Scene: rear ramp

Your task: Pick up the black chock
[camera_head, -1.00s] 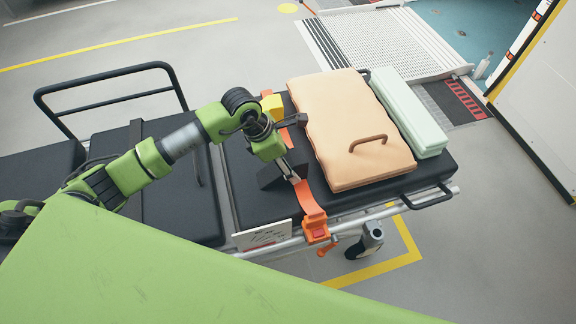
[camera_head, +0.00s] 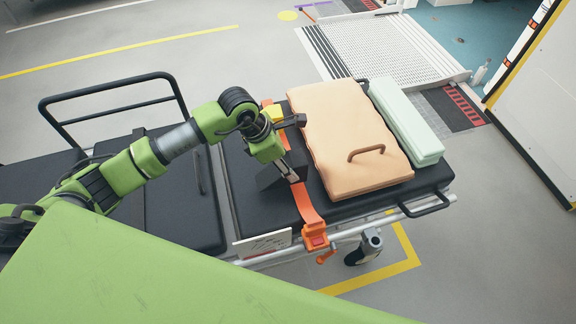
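The black chock (camera_head: 268,178) is a dark wedge-like block on the black stretcher pad (camera_head: 253,214), left of the orange strap. It is partly hidden behind my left gripper. My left gripper (camera_head: 291,171) points down over the chock's right side, beside the strap. Its grey fingers overlap the chock in this view, but whether they touch it or are closed on it cannot be made out. My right gripper is not in view.
The orange strap (camera_head: 307,205) crosses the pad and ends in a buckle. A tan cushion (camera_head: 347,140) and pale green pad (camera_head: 404,123) lie to the right. A black rail (camera_head: 110,87) stands at left.

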